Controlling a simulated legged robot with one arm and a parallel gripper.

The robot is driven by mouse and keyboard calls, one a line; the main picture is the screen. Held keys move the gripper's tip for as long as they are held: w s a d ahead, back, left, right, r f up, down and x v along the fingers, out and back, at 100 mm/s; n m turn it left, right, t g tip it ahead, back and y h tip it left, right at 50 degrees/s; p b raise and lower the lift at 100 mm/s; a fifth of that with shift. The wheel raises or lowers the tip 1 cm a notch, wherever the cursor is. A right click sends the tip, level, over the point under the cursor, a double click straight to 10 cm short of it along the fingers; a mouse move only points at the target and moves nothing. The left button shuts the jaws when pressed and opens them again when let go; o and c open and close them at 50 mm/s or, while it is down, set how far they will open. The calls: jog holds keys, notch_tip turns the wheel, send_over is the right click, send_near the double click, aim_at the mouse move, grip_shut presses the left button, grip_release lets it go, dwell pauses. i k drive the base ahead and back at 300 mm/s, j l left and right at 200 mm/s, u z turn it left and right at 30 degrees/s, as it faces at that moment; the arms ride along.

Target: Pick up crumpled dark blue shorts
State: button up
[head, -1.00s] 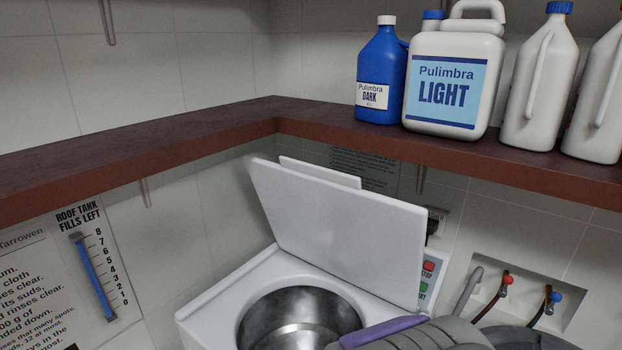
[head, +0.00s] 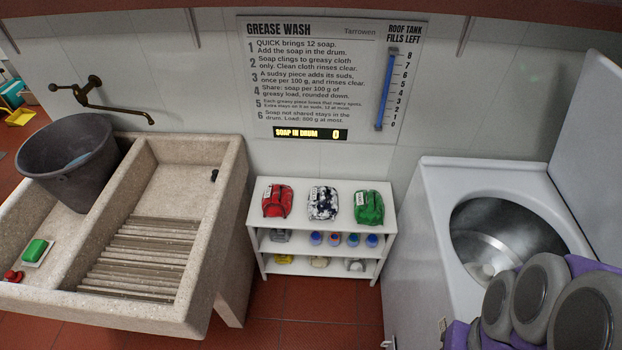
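I cannot make out crumpled dark blue shorts for certain in the head view. A white and dark blue bundle (head: 322,203) sits on top of the small white shelf unit, between a red bundle (head: 277,201) and a green bundle (head: 369,207). Each seems to carry a white tag. The dark grey bucket (head: 60,150) at the left holds something bluish grey that I cannot identify. My arm's grey and purple links show at the lower right, in front of the washer. My gripper's fingers are not in view.
A stone sink with a ribbed washboard (head: 145,258) stands at left, with green soap (head: 36,250) on its left side. The white shelf unit (head: 320,233) holds small bottles. The open washer drum (head: 500,240) is at right. A wall sign shows soap in drum 0.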

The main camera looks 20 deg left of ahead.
aim_at(321, 205)
jog(key=k+u, duration=0.15)
jog(key=u, duration=0.55)
jog(key=i+l+u, duration=0.15)
jog(key=u, duration=0.15)
jog(key=i+j+z, duration=0.2)
jog(key=z, duration=0.25)
jog(key=i+j+z, duration=0.6)
jog(key=j+z, duration=0.2)
jog(key=z, duration=0.15)
